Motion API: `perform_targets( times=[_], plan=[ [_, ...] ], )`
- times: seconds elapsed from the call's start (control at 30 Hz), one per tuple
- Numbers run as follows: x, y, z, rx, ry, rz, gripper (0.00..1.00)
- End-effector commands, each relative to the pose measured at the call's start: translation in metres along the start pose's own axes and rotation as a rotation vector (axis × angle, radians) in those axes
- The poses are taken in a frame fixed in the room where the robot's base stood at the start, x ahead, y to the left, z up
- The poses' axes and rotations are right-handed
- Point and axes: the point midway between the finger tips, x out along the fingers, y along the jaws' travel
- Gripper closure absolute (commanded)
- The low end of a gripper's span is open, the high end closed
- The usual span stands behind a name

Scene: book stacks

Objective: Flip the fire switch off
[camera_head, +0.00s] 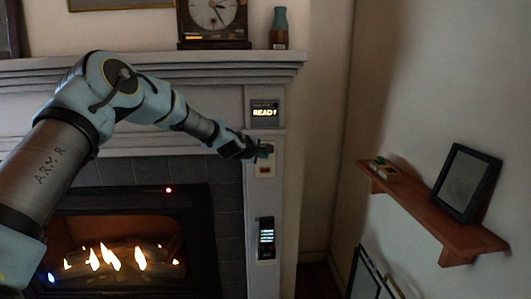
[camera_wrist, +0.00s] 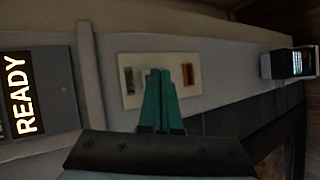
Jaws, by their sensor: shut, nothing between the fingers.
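The fire switch is on a pale plate on the fireplace's right pillar, below a display reading READY (camera_head: 264,113). In the wrist view the switch plate (camera_wrist: 133,46) carries a dark slotted part (camera_wrist: 129,80) on the left and a red-orange part (camera_wrist: 188,74) on the right. My gripper (camera_head: 265,151) is at the plate in the head view. In the wrist view its teal fingers (camera_wrist: 158,73) are together and empty, over the middle of the plate between the two parts. I cannot tell whether the fingertips touch the plate. The fire (camera_head: 115,258) is burning.
A second device with a lit screen (camera_head: 266,238) is lower on the same pillar. A clock (camera_head: 213,18) and a bottle (camera_head: 279,28) stand on the mantel (camera_head: 150,68). A wooden shelf (camera_head: 430,215) with a dark frame (camera_head: 467,182) is on the right wall.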

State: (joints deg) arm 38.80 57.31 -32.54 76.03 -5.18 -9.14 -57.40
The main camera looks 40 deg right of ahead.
Motion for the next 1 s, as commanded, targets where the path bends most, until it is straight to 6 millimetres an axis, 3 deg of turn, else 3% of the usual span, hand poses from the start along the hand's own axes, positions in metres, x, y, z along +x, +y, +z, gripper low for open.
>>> perform_targets(
  times=[1.0],
  plan=[
    [0.0061, 0.0047, -0.0044, 0.0, 0.0, 0.0, 1.0]
  ],
)
